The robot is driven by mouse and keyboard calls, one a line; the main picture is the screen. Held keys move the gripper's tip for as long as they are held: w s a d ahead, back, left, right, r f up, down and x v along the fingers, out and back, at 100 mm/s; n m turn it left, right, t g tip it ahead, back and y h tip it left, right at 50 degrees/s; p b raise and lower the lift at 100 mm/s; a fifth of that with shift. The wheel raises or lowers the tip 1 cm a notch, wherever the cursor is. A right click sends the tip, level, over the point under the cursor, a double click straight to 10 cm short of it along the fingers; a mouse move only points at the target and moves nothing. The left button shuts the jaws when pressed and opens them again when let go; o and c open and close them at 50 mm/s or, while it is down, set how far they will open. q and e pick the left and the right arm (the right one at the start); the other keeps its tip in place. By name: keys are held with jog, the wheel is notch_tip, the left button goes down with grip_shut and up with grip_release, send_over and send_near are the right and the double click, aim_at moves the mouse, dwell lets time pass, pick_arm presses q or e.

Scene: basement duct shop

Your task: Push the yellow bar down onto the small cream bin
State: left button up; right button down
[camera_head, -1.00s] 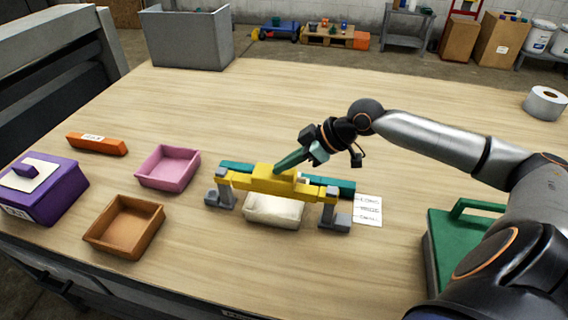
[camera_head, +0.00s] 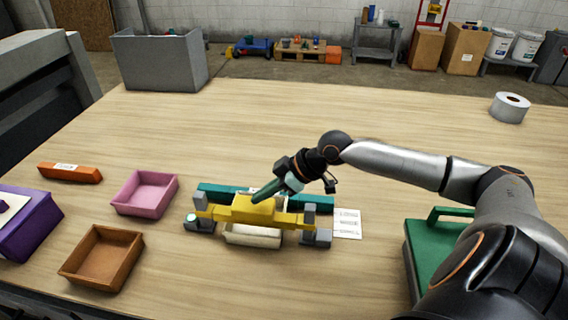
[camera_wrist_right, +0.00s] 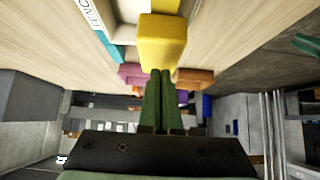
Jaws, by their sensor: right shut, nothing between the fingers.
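The yellow bar (camera_head: 285,218) spans two short grey posts (camera_head: 310,217), with a raised yellow block at its middle. It sits low on the posts, close over the small cream bin (camera_head: 253,238), whose front shows below it; any contact line is hidden. A small green light shows at the left post's foot. My right gripper (camera_head: 256,198) is shut and empty, its dark green fingertips at the top of the yellow block. In the right wrist view the shut fingers (camera_wrist_right: 161,76) reach the yellow block (camera_wrist_right: 162,42). My left gripper is out of view.
A teal strip (camera_head: 345,201) lies behind the bar, with a printed paper (camera_head: 347,223) to the right. A pink bin (camera_head: 146,194), a brown bin (camera_head: 103,258) and a purple box (camera_head: 28,232) stand left. A green case (camera_head: 428,254) is right.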

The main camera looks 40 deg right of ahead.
notch_tip(320, 180, up, 4)
jog(key=p, duration=0.3)
jog(key=p+v, duration=0.1)
jog(key=v, duration=0.8)
jog(key=shift+s+d+f+p, duration=0.2)
jog(key=shift+s+d+p, duration=0.05)
jog(key=shift+s+p, duration=0.05)
